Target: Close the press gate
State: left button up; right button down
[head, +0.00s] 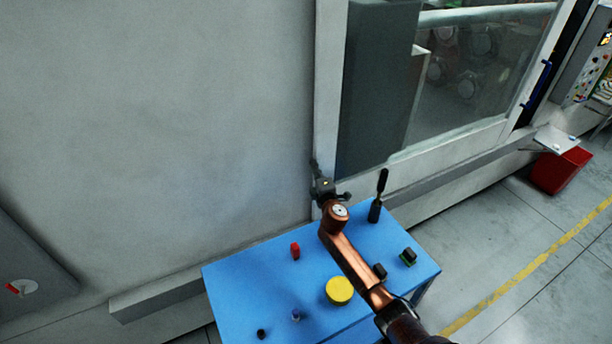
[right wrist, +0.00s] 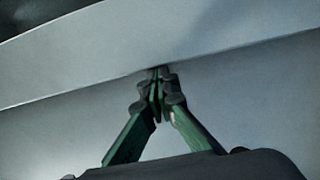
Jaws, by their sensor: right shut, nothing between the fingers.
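The press gate (head: 325,95) is a large pale sliding panel with a window and a blue handle (head: 537,85) near its right edge. A dark gap shows to the right of the handle. My right gripper (head: 316,168) is at the lower left edge of the gate frame, far from the handle. In the right wrist view, my right gripper (right wrist: 158,78) is shut and empty, its green fingers meeting at the tips against or just in front of a pale edge. I cannot tell whether they touch it. My left gripper is out of view.
A blue table (head: 240,290) stands below, holding a yellow cylinder (head: 339,290), a red block (head: 295,250), a dark upright tool (head: 378,195) and several small dark items. A red bin (head: 562,170) and control panel (head: 590,70) are at right.

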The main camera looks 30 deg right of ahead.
aim_at(334, 157)
jog(key=shift+h, duration=0.3)
jog(key=d+b, duration=0.1)
jog(key=d, duration=0.8)
jog(key=shift+d, duration=0.8)
jog(key=shift+d, duration=0.1)
jog(key=shift+a, duration=0.2)
